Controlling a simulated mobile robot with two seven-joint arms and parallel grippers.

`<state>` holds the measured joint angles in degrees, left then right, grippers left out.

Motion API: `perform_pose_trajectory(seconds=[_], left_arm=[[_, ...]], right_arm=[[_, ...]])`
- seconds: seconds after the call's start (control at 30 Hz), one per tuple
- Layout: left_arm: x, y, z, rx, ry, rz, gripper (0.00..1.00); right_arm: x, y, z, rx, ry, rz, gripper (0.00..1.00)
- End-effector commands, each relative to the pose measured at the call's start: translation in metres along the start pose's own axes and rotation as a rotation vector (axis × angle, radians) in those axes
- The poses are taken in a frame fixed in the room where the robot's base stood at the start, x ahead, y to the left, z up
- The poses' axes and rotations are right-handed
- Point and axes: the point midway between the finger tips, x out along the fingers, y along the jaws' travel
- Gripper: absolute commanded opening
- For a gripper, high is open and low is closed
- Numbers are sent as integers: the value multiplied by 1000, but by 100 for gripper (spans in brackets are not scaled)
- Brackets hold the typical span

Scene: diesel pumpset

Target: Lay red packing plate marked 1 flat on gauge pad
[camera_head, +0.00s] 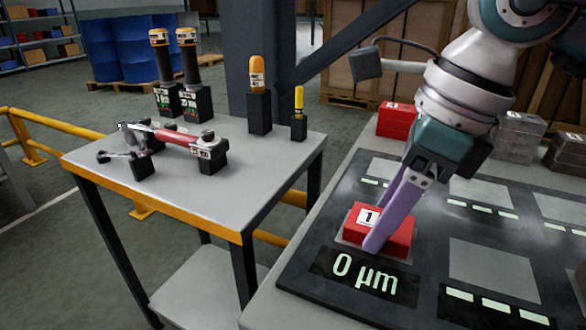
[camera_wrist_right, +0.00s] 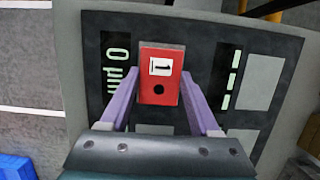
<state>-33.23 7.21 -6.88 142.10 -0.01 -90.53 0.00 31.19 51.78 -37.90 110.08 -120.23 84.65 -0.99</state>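The red packing plate marked 1 (camera_head: 388,222) lies level over the gauge pad (camera_head: 345,238), whose grey edge shows around it. I cannot tell whether a thin gap is under the plate. The display (camera_head: 364,274) in front of the pad reads 0 µm. My left gripper is out of view.
More grey pads (camera_head: 493,271) with lit bars lie on the dark board to the right. Another red block (camera_head: 396,121) and grey blocks (camera_head: 518,137) stand along the back. A side table (camera_head: 200,190) on the left holds tools. A yellow rail (camera_head: 50,125) runs behind it.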

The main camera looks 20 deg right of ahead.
Motion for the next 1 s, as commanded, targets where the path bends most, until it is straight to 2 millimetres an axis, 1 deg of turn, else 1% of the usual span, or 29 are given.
perform_pose_trajectory(seconds=[0.03, 0.2, 0.3, 0.57, 0.67, 0.77, 0.9, 1.0], left_arm=[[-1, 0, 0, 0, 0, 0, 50], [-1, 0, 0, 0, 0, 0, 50], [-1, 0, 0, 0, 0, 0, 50], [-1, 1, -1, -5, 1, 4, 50], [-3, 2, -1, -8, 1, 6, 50], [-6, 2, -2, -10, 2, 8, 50], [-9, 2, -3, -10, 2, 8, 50], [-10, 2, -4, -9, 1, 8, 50]], right_arm=[[-1, 0, 1, 0, -1, -1, 69], [-1, 0, 0, 0, 0, -1, 88], [-1, 0, 0, 0, 1, 0, 97], [-2, 0, -1, 0, 4, 1, 97], [-12, 0, 0, -1, 2, -1, 97], [-31, -1, 0, -1, 1, -5, 97], [-61, -1, 1, -1, -1, -5, 97], [-78, -1, 1, -2, -1, -5, 97]])
